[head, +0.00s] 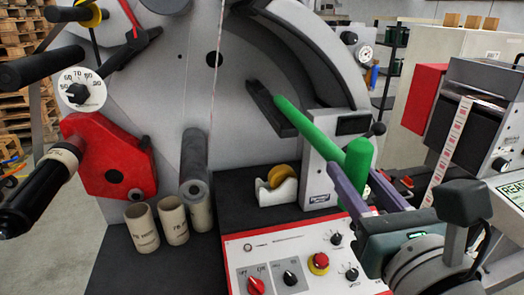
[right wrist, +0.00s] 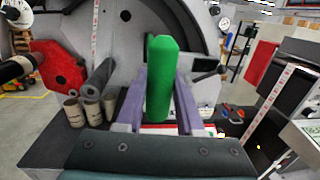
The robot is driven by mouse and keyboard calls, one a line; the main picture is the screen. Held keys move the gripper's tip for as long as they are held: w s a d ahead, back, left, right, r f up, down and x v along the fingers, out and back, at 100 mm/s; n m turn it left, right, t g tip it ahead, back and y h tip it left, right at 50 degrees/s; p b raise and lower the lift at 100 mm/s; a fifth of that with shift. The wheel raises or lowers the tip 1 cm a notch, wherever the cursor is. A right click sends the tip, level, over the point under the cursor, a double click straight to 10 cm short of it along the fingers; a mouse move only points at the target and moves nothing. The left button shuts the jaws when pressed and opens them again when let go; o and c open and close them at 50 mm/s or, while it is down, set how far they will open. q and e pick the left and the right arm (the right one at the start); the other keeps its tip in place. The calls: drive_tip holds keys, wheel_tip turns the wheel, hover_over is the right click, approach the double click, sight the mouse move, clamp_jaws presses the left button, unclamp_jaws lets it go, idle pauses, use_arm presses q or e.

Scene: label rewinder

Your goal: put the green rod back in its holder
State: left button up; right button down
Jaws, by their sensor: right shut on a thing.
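The green rod (head: 301,122) shows in the head view as a long light-green stretch slanting up to the left and a thicker, darker upright part (head: 358,160) near my fingers. My right gripper (head: 352,170) has its two purple fingers shut on the thick part. In the right wrist view the green rod (right wrist: 160,80) stands between the fingers, its faceted end towards the camera. The rod's far end is beside a dark slanted bar (head: 270,110) on the machine's grey face; I cannot tell whether they touch. I cannot make out a holder for certain. My left gripper is not in view.
A control panel (head: 300,262) with knobs and a red button lies below the gripper. A tape dispenser (head: 276,188) and several cardboard cores (head: 173,220) stand on the dark deck. A red block (head: 105,158) is at left; a label printer (head: 470,110) stands at right.

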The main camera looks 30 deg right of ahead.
sight(315, 139)
drive_tip(key=shift+a+x, duration=0.15)
drive_tip(key=shift+x, duration=1.4)
drive_tip(key=shift+a+x, duration=0.15)
drive_tip(key=shift+x, duration=1.45)
drive_tip(key=shift+a+f+x, duration=0.1)
drive_tip(key=shift+a+x, duration=0.05)
drive_tip(key=shift+x, duration=1.15)
drive_tip(key=shift+a+f+x, duration=0.1)
drive_tip(key=shift+a+x, duration=0.05)
drive_tip(key=shift+x, duration=1.1)
drive_tip(key=shift+w, duration=0.1)
drive_tip(key=shift+w+f+b, duration=0.1)
drive_tip(key=shift+b, duration=0.2)
drive_tip(key=shift+w+d, duration=0.1)
drive_tip(key=shift+w, duration=0.1)
drive_tip(key=shift+f, duration=0.15)
drive_tip(key=shift+f+b, duration=0.5)
drive_tip(key=shift+b, duration=0.4)
